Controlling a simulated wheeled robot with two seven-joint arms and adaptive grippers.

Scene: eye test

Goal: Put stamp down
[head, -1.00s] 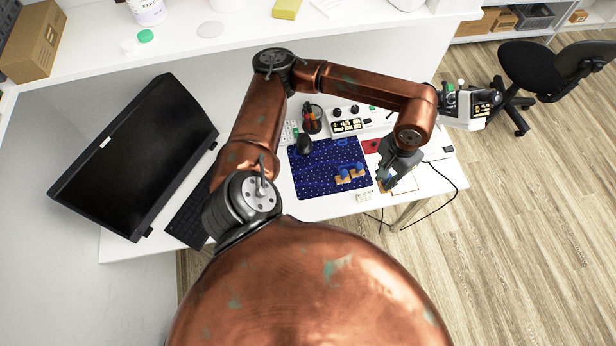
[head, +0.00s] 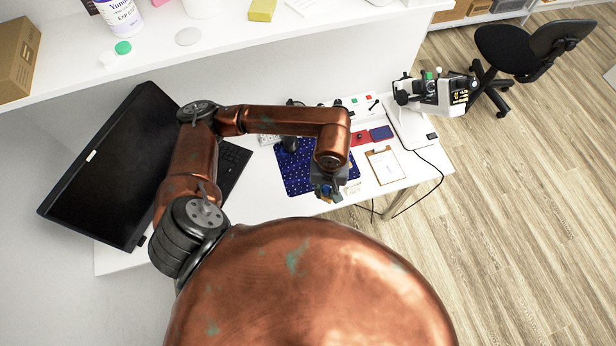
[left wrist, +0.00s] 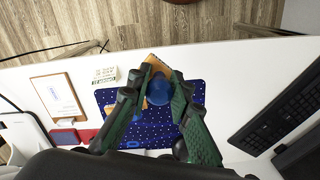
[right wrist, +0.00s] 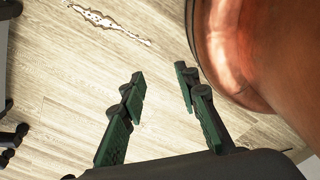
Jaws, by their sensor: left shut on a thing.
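My left gripper (head: 328,194) is over the front right part of the blue star-patterned mat (head: 292,172). In the left wrist view it is shut on a stamp with a rounded blue handle (left wrist: 158,90) and a tan wooden base (left wrist: 158,64). The stamp's base points toward the desk's front edge and looks tilted. Whether it touches the mat (left wrist: 190,88) I cannot tell. The fingers and arm hide part of the mat. My right gripper (right wrist: 160,86) is open and empty above the floor, out of the head view.
Right of the mat lie a red pad (head: 361,138), a dark blue pad (head: 381,133) and a clipboard (head: 386,168). A small printed card (left wrist: 105,76) lies by the mat. A microscope (head: 435,95) stands at the right end. A monitor (head: 110,170) and keyboard (head: 234,160) are left.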

